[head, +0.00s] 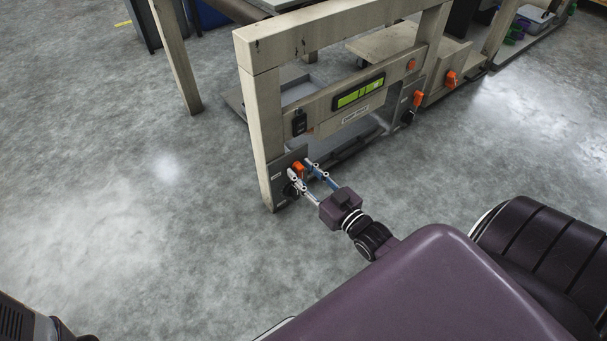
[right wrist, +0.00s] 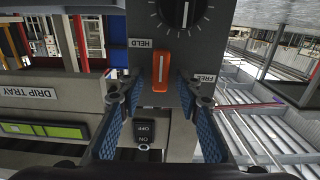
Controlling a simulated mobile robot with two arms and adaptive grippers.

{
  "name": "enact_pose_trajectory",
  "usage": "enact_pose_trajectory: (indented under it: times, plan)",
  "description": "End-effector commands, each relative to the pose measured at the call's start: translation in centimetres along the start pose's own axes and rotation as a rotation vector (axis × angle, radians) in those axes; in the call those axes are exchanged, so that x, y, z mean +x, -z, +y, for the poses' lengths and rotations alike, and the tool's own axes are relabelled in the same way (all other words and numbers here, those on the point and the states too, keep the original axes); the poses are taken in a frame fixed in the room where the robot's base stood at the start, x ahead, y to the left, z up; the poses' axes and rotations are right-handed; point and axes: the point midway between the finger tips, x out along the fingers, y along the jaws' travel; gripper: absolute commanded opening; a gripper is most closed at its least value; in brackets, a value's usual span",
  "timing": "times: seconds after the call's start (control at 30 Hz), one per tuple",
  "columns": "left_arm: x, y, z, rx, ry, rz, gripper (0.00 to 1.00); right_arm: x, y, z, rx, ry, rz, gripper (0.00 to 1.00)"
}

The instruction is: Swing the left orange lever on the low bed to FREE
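The left orange lever (head: 298,167) sits on a grey plate low on the near-left post of the press frame. In the right wrist view, which is upside down, the lever (right wrist: 160,72) stands roughly upright in the picture, between a HELD label (right wrist: 140,43) on its left and a FREE label (right wrist: 206,78) on its right. My right gripper (head: 302,169) is at the plate with its fingers spread on either side of the lever. In the right wrist view the gripper (right wrist: 156,88) is open, with gaps between fingertips and lever. My left gripper is out of view.
A black dial (right wrist: 180,8) is close to the lever. A black ON/OFF switch (head: 299,122) and a green display (head: 359,91) are on the crossbar. More orange levers (head: 418,98) (head: 450,79) are further right. The floor left of the frame is clear.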

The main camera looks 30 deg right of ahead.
Motion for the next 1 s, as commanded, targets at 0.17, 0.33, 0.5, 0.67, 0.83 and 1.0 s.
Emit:
enact_pose_trajectory:
  times: [0.17, 0.33, 0.5, 0.67, 0.83, 1.0]
  plan:
    - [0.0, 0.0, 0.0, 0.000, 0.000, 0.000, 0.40, 0.0, 0.0, 0.0, 0.000, 0.000, 0.000, 0.32]
    - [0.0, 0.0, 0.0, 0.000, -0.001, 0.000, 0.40, 0.0, 0.0, 0.0, 0.000, 0.000, -0.001, 0.16]
    - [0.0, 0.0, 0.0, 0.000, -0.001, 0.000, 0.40, 0.0, 0.0, 0.0, 0.000, 0.000, 0.000, 0.00]
    - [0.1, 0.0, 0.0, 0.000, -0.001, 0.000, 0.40, 0.0, 0.1, 0.0, 0.001, 0.000, 0.000, 0.00]
    - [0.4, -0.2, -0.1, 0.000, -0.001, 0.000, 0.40, 0.1, 0.2, 0.1, 0.025, -0.001, 0.000, 0.00]
    - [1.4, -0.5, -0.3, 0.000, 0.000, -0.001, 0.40, 0.1, 0.3, 0.0, 0.100, 0.000, -0.001, 0.00]
